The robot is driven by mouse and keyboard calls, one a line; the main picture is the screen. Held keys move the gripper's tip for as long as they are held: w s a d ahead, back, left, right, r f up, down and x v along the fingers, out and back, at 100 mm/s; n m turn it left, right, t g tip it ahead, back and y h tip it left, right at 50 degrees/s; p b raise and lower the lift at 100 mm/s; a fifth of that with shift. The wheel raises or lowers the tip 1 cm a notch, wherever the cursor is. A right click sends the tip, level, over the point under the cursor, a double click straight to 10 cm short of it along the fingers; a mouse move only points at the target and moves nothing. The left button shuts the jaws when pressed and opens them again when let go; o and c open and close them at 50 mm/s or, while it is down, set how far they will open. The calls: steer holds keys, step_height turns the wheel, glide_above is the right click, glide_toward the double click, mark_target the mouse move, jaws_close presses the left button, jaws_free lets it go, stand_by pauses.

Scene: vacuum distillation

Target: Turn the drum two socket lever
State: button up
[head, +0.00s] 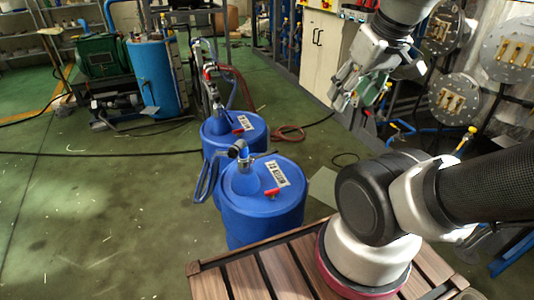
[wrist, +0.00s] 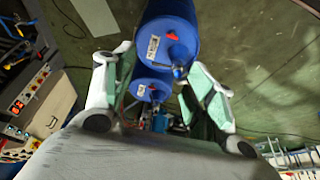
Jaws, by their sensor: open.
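Two blue drums with white labels stand on the floor in the head view. The nearer drum (head: 262,218) has a grey socket fitting with a lever (head: 238,150) on top and a red part (head: 271,192). The farther drum (head: 222,138) has a fitting with a hose. The label print is too small to read surely. My gripper (head: 358,103) is open and empty, in the air right of the drums. In the wrist view, its green-padded fingers (wrist: 158,62) are spread, with a larger-looking drum (wrist: 165,38) and a smaller-looking one (wrist: 150,87) beyond, apart from them.
A wooden slatted platform (head: 240,281) lies at the front under my arm. A white cabinet (head: 322,45) and round metal flanges (head: 455,97) stand at the right. A green motor (head: 97,56) and a blue tank (head: 153,78) stand at the back left.

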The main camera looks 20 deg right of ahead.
steer(key=c, duration=0.3)
steer(key=shift+w+a+f, duration=0.1)
steer(key=shift+a+f, duration=0.05)
steer(key=shift+f, duration=0.2)
steer(key=c, duration=0.4)
steer(key=w+f+g, duration=0.2)
steer(key=f, duration=0.1)
steer(key=shift+w+a, duration=0.1)
steer(key=shift+a, duration=0.2)
jaws_close()
steer(key=g+h, duration=0.2)
glide_above(264, 156)
steer(key=w+d, duration=0.2)
steer(key=w, duration=0.1)
step_height(264, 156, down, 18)
step_height(264, 156, down, 14)
steer(key=d, duration=0.1)
steer(key=shift+s+d, duration=0.15)
steer(key=shift+s, duration=0.05)
